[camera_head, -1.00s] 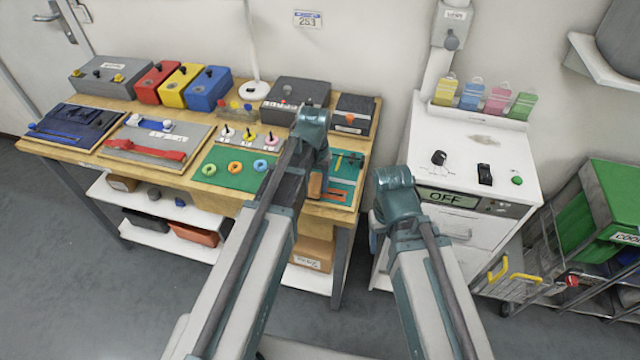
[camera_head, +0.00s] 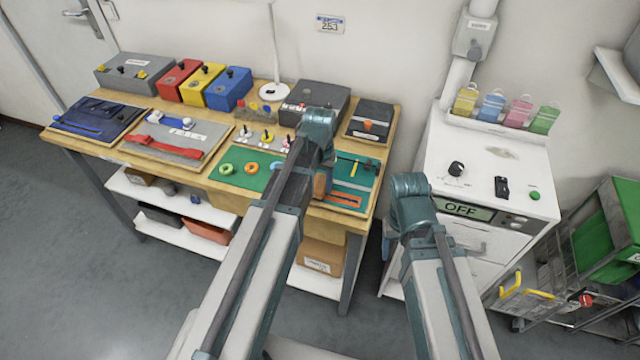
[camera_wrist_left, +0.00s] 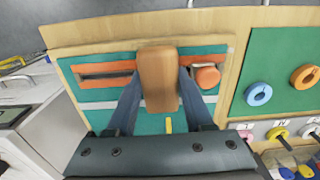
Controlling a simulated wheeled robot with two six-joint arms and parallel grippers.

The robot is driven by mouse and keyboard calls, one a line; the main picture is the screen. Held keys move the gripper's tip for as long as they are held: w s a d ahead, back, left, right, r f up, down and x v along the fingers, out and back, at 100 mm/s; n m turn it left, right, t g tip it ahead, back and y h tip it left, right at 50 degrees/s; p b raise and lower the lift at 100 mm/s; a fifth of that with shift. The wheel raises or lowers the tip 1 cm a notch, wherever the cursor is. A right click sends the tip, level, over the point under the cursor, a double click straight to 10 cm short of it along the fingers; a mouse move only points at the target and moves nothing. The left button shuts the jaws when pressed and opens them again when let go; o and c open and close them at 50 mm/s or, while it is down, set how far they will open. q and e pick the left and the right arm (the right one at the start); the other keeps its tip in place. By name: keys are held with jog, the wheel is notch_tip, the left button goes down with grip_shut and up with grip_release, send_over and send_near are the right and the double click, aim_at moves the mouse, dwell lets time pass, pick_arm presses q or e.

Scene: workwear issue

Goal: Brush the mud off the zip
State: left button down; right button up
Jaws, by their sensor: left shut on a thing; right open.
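My left gripper (camera_wrist_left: 160,102) is shut on a brown block-shaped brush (camera_wrist_left: 158,75), which also shows in the head view (camera_head: 320,186). It is over a teal board (camera_head: 368,181). On the board lies an orange strip with a dark brown middle (camera_wrist_left: 105,76), apparently the zip; the brush hides part of it. I cannot tell whether the brush touches it. An orange rounded piece (camera_wrist_left: 208,77) shows on the brush's other side. My right gripper (camera_head: 388,238) is mostly hidden behind its arm, right of the table, and empty as far as I see.
A green board (camera_head: 238,182) with coloured rings lies to the left. Further left are a grey panel with a red strap (camera_head: 162,146) and a dark blue panel (camera_head: 95,118). Coloured boxes stand behind. A white cabinet marked OFF (camera_head: 480,180) stands at right, across a gap.

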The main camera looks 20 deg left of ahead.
pick_arm(q)
jog(key=shift+r+p, duration=2.5)
jog(key=shift+r, duration=0.3)
pick_arm(e)
jog(key=shift+r, duration=2.8)
pick_arm(q)
notch_tip(320, 180, up, 3)
jog(key=p, duration=0.3)
pick_arm(e)
notch_tip(320, 180, up, 3)
